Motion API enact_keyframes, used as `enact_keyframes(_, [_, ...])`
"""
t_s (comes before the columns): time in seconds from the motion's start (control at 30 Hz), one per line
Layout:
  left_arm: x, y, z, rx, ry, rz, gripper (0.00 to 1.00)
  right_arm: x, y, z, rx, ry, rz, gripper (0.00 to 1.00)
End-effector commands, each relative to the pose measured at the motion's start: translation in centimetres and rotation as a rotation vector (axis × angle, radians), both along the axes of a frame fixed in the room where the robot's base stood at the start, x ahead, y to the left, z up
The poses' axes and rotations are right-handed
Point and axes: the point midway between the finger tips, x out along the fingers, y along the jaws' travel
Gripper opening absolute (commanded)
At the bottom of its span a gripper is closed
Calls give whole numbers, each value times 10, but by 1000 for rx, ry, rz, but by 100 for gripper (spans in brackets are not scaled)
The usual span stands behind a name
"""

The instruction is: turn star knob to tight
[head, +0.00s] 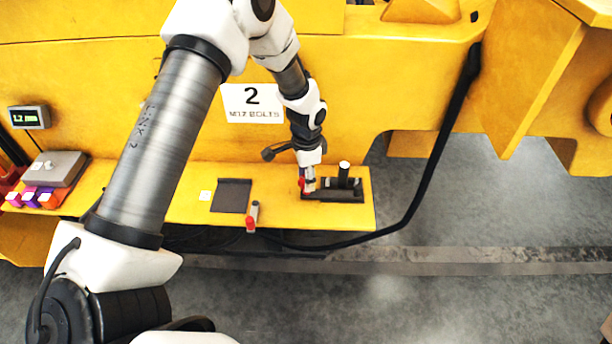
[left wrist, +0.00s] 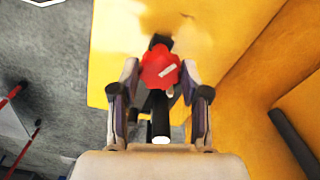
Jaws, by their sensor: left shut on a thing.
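The red star knob (left wrist: 160,68) shows between the fingertips of my left gripper (left wrist: 159,82) in the left wrist view. A short white mark on its face slants up to the right. In the head view only a red sliver of the knob (head: 302,184) shows beside my left gripper (head: 310,184), which points down at the yellow ledge and hides the rest. The gripper is shut on the knob. The knob is by the left end of a dark fixture (head: 335,196). My right gripper is in neither view.
A black post with a white top (head: 344,170) stands on the fixture, close right of the gripper. A dark pad (head: 231,195), a white tag (head: 205,196) and a red-ended tool (head: 252,216) are left along the ledge. A black cable (head: 440,150) hangs at right.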

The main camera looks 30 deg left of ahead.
Motion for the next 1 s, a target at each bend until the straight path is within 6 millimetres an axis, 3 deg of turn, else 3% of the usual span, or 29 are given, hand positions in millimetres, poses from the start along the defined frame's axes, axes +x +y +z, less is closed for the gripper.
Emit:
enact_keyframes(0.6, [-5,-1,-4,-3,12,-578,11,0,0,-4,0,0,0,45])
enact_keyframes(1.0, [-5,-1,-4,-5,12,-851,11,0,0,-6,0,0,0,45])
